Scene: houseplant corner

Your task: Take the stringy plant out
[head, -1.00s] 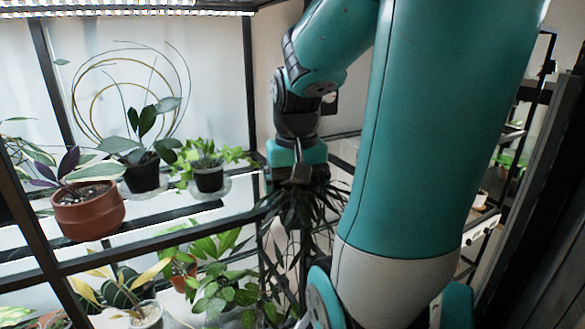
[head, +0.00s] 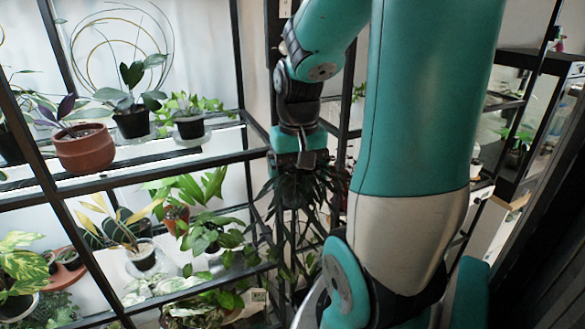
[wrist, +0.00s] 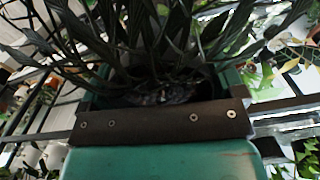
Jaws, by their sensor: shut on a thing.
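The stringy plant (head: 300,190) has long, thin, dark leaves that hang down below my gripper (head: 299,163) in the head view. My gripper is shut on it and holds it outside the shelf frame, to the right of the shelves. In the wrist view the plant's narrow leaves (wrist: 150,45) spread out just past my gripper (wrist: 160,100), with dark soil between the jaws. Its pot is mostly hidden by the gripper and leaves.
The shelf unit at left holds a terracotta pot (head: 84,149), a dark pot with broad leaves (head: 132,122) and a small light-green plant (head: 189,125). Several more plants stand on the lower shelf. Black shelf posts are close to the left of my gripper. More shelving stands behind at right.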

